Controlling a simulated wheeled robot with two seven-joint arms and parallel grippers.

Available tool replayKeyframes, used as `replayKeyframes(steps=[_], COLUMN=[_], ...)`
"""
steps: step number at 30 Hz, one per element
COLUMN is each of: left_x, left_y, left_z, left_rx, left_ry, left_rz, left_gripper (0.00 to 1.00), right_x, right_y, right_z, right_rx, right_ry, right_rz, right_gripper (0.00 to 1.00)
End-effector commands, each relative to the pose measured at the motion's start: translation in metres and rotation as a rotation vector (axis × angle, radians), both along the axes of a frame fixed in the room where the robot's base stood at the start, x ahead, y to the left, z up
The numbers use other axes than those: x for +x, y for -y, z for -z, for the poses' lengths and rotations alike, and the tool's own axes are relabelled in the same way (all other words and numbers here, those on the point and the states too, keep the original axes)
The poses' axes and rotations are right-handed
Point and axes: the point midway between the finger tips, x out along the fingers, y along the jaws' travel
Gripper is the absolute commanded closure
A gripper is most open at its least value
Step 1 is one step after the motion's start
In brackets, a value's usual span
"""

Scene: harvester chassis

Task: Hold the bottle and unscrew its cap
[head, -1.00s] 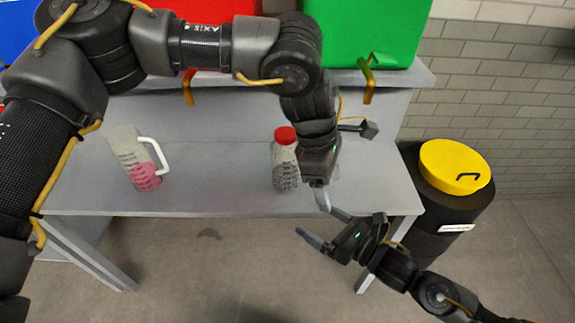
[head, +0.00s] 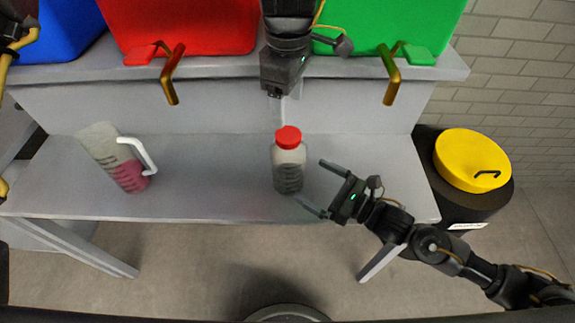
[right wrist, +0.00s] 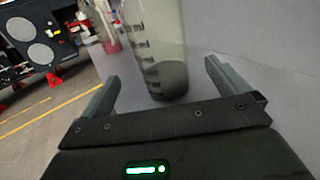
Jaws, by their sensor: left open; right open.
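The bottle (head: 288,170) stands upright on the grey table, with its red cap (head: 288,137) on top and dark contents low inside. My left gripper (head: 279,108) hangs from above, just over and slightly behind the cap, with its fingers pointing down. Its finger gap is hard to see from this angle. My right gripper (head: 317,189) is open beside the bottle on its right, fingers pointing at it. In the right wrist view the bottle (right wrist: 157,50) shows beyond and between the two open fingers, with its top out of frame.
A jug (head: 125,165) with pink contents and a white handle stands at the left of the table (head: 215,185). Red (head: 190,25) and green (head: 400,25) bins sit on the raised shelf behind. A yellow-lidded barrel (head: 468,165) stands right of the table.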

Motion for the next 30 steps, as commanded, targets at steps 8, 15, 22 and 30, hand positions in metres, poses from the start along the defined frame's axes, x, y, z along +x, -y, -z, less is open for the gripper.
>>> replayKeyframes(steps=[8, 15, 22, 30], left_x=[0.000, 0.000, 0.000, 0.000], left_y=[0.000, -0.001, -0.001, -0.002], left_z=[0.000, 0.000, 0.000, 0.000], left_rx=[0.000, -0.001, -0.001, -0.001], left_ry=[0.000, 0.000, 0.000, 0.000], left_rz=[-0.001, -0.003, -0.003, -0.004], left_gripper=[0.32, 0.32, 0.32, 0.32], right_x=[0.028, 0.047, 0.054, 0.054], right_y=[-0.043, -0.071, -0.082, -0.082], right_z=[-0.002, -0.001, -0.001, -0.001], right_rx=[0.004, 0.002, 0.001, 0.001], right_ry=[0.003, 0.000, 0.000, 0.000], right_rz=[-0.002, -0.003, -0.004, -0.004], right_gripper=[0.00, 0.00, 0.00, 0.03])
